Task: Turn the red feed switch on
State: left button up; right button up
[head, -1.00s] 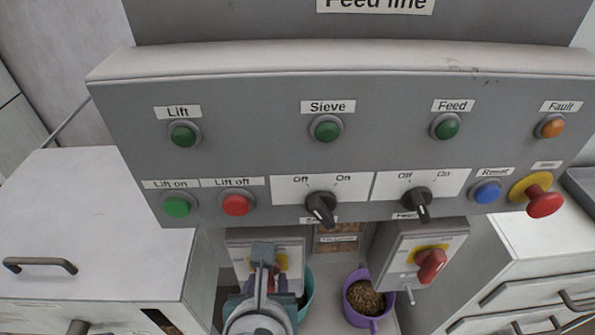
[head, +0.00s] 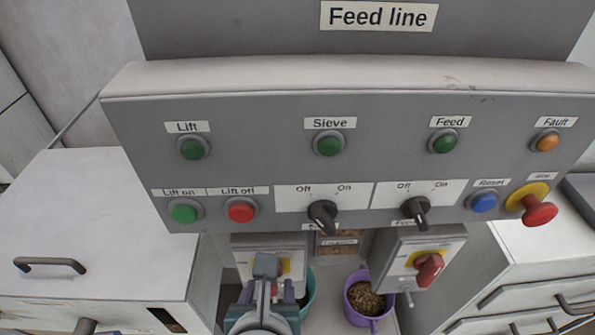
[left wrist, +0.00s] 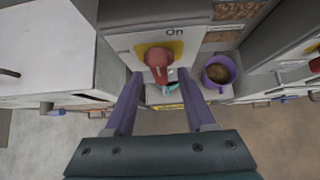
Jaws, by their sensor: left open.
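Two red rotary switches on yellow plates sit on grey boxes below the panel. The right red switch (head: 430,268) hangs under the Feed knob (head: 415,212); its small label is unreadable. The left red switch is mostly behind my left gripper (head: 268,291) in the head view. In the left wrist view this left switch (left wrist: 157,60) points down from its yellow plate, with "On" printed at its upper right. My left gripper is open, its purple fingertips on either side of the handle's lower end; contact cannot be told. My right gripper is not in view.
Above are the black Sieve knob (head: 322,215), several buttons and a red mushroom button (head: 539,213). A purple bucket (head: 361,318) of pellets and a teal bucket (head: 308,292) stand below. White cabinets (head: 100,225) flank both sides. The gap between the boxes is narrow.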

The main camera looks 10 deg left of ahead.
pick_arm(q)
jog(key=p+v, duration=0.3)
jog(key=v, duration=0.4)
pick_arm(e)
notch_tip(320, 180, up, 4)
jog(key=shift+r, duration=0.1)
pick_arm(q)
jog(key=shift+r, duration=0.1)
jog(key=s+a+r+n+g+h, duration=0.1)
jog(key=s+a+r+n+g, duration=0.3)
jog(key=n, duration=0.6)
jog(key=s+a+r+n+t+h, duration=0.1)
jog(key=s+a+r+n, duration=0.15)
jog(key=r+n, duration=0.6)
jog(key=s+a+r+n+g+h, duration=0.1)
jog(key=s+a+r+n+g, duration=0.2)
jog(key=n, duration=0.9)
notch_tip(320, 180, up, 19)
jog(key=t+p, duration=0.1)
jog(key=p, duration=1.7)
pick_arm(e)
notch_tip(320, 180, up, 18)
